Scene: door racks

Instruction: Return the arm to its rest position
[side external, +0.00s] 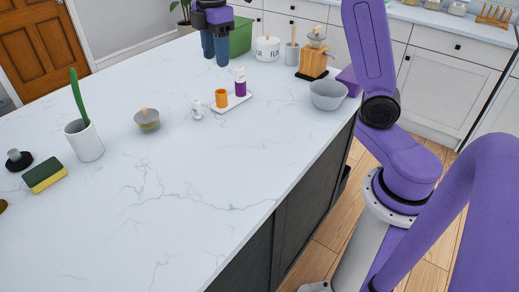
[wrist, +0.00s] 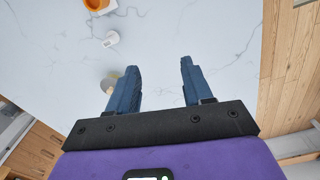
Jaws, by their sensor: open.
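My gripper (side external: 215,60) is at the top of the side external view, over the far part of the white marble counter (side external: 250,165), with its blue fingers pointing down. In the wrist view my gripper (wrist: 156,76) has its two blue fingers wide apart. Only bare counter shows between them, and nothing is held. My purple arm reaches in from the right, and the links joining it to the gripper are out of the picture at the top.
The counter's front middle is clear.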

